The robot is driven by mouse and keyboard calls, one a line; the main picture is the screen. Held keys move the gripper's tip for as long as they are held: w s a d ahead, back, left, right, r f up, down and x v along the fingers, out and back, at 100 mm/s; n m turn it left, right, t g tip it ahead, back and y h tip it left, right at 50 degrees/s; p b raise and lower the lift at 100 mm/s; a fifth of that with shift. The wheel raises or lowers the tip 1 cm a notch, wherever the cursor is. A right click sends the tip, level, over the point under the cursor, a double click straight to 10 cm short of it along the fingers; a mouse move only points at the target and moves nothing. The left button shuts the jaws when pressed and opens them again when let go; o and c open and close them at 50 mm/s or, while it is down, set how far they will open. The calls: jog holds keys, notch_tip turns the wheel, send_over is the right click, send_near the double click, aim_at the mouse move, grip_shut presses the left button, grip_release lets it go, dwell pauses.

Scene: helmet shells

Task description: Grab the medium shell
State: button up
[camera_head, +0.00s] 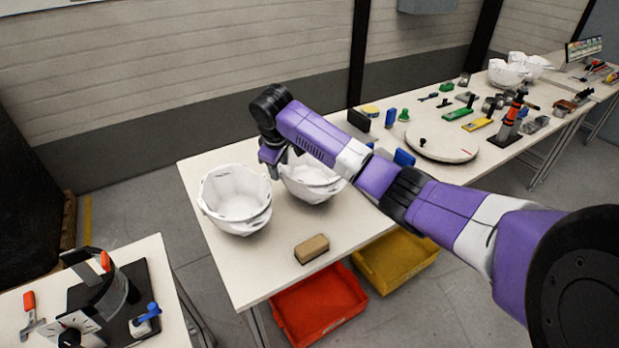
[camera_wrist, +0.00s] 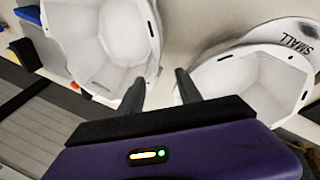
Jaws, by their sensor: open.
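Two white helmet shells sit open side up on the table. The left one in the head view (camera_head: 236,195) shows at the right of the wrist view (camera_wrist: 245,85), with "SMALL" printed on its brim. The other shell (camera_head: 318,180) shows at the upper left of the wrist view (camera_wrist: 105,45); no size label is readable on it, so I cannot confirm that it is the medium one. My gripper (camera_head: 272,172) is open between the two shells. In the wrist view my fingers (camera_wrist: 158,90) are spread, one close to each shell's rim; contact is unclear.
A tan block (camera_head: 312,248) lies near the table's front edge. A round white board (camera_head: 442,142) and several tools stand farther right. Red (camera_head: 318,302) and yellow (camera_head: 396,262) bins stand below the table. More white shells (camera_head: 510,72) are at the far end.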

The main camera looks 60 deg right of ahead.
aim_at(296, 195)
jog(key=s+g, duration=0.1)
jog(key=s, duration=0.1)
jog(key=s+f+g, duration=0.1)
jog(key=s, duration=0.1)
jog(key=shift+f, duration=0.2)
jog(key=shift+s+f+y, duration=0.1)
jog(key=shift+f+y, duration=0.15)
jog(key=shift+y, duration=0.05)
jog(key=p+x, duration=0.1)
jog(key=x, duration=0.6)
jog(key=shift+f+p, duration=0.1)
jog(key=shift+p, duration=0.2)
grip_shut()
jog(key=shift+d, duration=0.1)
dwell(0.4)
